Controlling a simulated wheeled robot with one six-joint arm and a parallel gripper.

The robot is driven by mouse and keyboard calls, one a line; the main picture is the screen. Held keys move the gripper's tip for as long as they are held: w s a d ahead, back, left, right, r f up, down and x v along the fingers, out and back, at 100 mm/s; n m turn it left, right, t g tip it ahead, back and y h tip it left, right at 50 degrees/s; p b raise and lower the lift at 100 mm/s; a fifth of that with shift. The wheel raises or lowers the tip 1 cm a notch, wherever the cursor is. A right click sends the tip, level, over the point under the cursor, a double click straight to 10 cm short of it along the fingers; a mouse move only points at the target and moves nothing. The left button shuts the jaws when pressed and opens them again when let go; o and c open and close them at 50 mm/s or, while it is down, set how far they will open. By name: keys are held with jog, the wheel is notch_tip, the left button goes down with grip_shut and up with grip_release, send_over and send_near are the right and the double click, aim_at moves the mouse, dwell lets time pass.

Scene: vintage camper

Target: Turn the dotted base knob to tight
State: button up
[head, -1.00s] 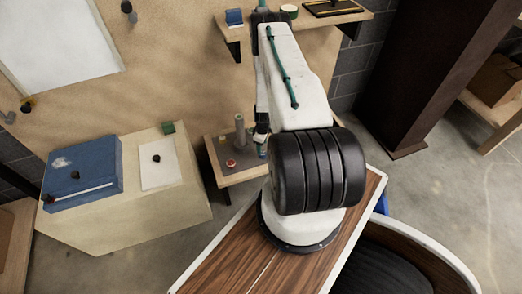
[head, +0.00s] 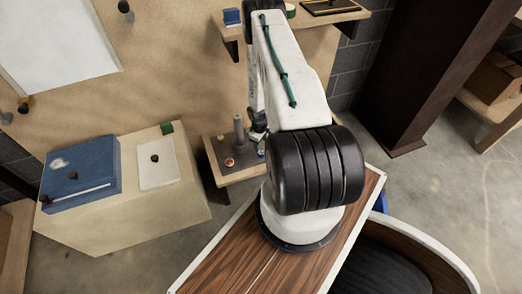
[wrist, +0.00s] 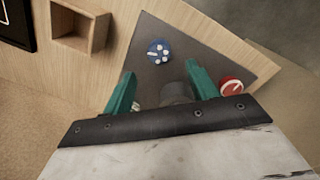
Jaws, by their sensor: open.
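In the wrist view, a blue round knob (wrist: 158,51) with white marks, which look like dots and a pointer, sits on a dark plate (wrist: 190,40). A red knob (wrist: 231,86) with a white pointer sits near the plate's right edge; it also shows in the head view (head: 229,162). My gripper (wrist: 160,70) is open, its teal fingers spread and empty, with the blue knob ahead of the gap and apart from both fingers. A grey post (wrist: 176,92) shows between the fingers, nearer the palm; it stands upright in the head view (head: 239,130). A small whitish part by the left finger is mostly hidden.
The plate lies on a low wooden stand (head: 240,176) against the board. A wooden shelf (head: 330,22) with several items is above it. A pale box (head: 187,205) with a blue case (head: 80,178) stands to the left. A wooden open box (wrist: 78,28) shows in the wrist view.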

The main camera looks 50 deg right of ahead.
aim_at(261, 152)
jog(key=shift+m, duration=0.7)
jog(key=shift+f, duration=0.35)
jog(key=f, duration=0.7)
jog(key=shift+d+f, duration=0.1)
jog(key=shift+d, duration=0.15)
jog(key=shift+w, duration=0.1)
jog(key=c, duration=1)
